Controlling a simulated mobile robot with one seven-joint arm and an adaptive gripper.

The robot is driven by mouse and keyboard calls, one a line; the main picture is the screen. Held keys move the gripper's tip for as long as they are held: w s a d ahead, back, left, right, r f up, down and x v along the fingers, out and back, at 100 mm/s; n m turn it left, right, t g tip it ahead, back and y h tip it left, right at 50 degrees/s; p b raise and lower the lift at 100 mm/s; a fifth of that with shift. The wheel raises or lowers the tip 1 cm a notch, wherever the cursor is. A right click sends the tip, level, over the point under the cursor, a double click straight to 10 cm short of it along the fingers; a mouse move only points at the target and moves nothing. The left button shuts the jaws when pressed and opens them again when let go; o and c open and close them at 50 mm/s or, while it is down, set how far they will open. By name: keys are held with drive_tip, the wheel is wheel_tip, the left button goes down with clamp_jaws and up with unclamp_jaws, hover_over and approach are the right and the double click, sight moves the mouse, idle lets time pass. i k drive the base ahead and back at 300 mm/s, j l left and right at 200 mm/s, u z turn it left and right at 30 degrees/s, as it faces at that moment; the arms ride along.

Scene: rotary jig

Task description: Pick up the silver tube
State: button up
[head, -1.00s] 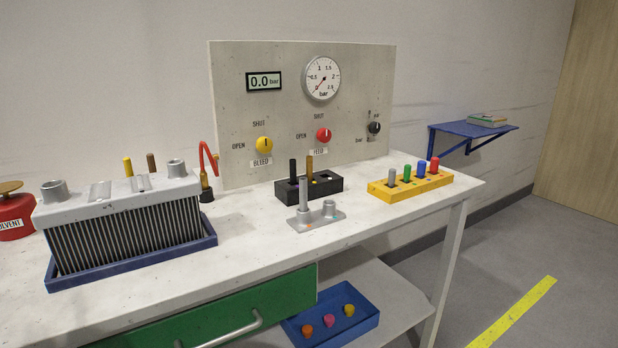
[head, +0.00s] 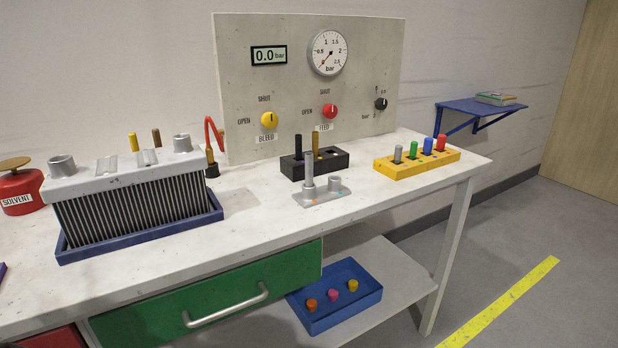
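A slim silver tube (head: 308,172) stands upright on a small grey metal fixture (head: 334,196) near the front middle of the bench. The fixture also has a short, wide hollow post to the right of the tube. Another grey, tube-like peg (head: 398,154) stands in the leftmost place of a yellow block (head: 390,169), beside green, blue and red pegs. I cannot tell for sure which grey piece the task names. My gripper is not in view.
A black block (head: 336,159) with a black and a brown peg stands behind the fixture. A finned unit in a blue tray (head: 140,240) fills the bench's left. A gauge panel (head: 370,60) rises behind. A blue bin (head: 333,320) sits on the lower shelf.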

sight(309, 156)
drive_tip(key=i+l+u, duration=0.15)
drive_tip(key=l+u, duration=0.15)
drive_tip(key=i+l+u, duration=0.1)
drive_tip(key=l+u, duration=0.2)
drive_tip(key=i+l+u, duration=0.35)
drive_tip(key=i+l, duration=0.1)
drive_tip(key=i, duration=0.05)
